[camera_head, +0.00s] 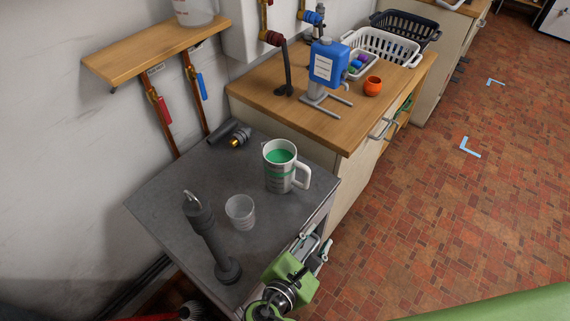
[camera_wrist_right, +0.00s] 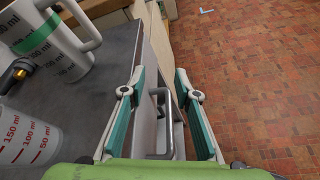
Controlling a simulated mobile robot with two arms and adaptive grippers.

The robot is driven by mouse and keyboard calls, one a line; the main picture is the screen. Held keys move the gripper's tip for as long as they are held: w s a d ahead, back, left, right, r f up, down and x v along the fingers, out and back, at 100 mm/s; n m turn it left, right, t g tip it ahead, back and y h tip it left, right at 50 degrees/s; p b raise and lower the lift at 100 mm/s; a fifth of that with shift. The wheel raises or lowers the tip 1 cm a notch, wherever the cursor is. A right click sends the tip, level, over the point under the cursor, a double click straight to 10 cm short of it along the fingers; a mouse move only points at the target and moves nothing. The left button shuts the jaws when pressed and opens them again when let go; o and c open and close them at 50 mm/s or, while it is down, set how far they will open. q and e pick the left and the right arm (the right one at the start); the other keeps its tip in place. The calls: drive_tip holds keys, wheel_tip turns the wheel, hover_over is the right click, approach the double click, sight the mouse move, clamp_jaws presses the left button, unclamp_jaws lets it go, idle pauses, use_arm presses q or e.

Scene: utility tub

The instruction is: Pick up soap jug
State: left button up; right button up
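A white measuring jug with green liquid (camera_head: 280,172) stands upright on the dark grey worktop, its handle to the right. It fits the soap jug; no label confirms this. In the right wrist view the jug (camera_wrist_right: 62,58) shows at upper left, partly cut off, with a green band and ml marks. My right gripper (camera_head: 314,244) is beyond the worktop's right front edge, nearer the camera than the jug and apart from it. In the wrist view its two fingers (camera_wrist_right: 161,88) are spread with nothing held between them. My left gripper is not in view.
A clear cup (camera_head: 240,212) and a dark grey cylindrical tool (camera_head: 208,240) stand in front of the jug. A dark nozzle (camera_head: 238,137) lies behind. The tiled floor at right is mostly clear.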

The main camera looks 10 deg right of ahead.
sight(306, 179)
drive_tip(key=a+r+n+t, duration=0.1)
drive_tip(key=a+r+n, duration=0.1)
drive_tip(key=w+a+r+n+t, duration=0.1)
drive_tip(key=a+r+n+t, duration=0.2)
drive_tip(key=a+r+t, duration=0.1)
drive_tip(key=r, duration=0.1)
drive_tip(key=shift+w+r+n, duration=0.1)
drive_tip(key=shift+w+n, duration=0.1)
drive_tip(key=shift+n, duration=0.2)
drive_tip(key=shift+w+r, duration=0.3)
drive_tip(key=p+x, duration=0.1)
drive_tip(key=x, duration=0.7)
drive_tip(key=shift+d+r+p, duration=0.1)
drive_tip(key=shift+p, duration=0.2)
drive_tip(key=p+x, duration=0.1)
drive_tip(key=x, duration=0.4)
drive_tip(key=shift+w, duration=0.1)
drive_tip(key=shift+a, duration=0.2)
clamp_jaws()
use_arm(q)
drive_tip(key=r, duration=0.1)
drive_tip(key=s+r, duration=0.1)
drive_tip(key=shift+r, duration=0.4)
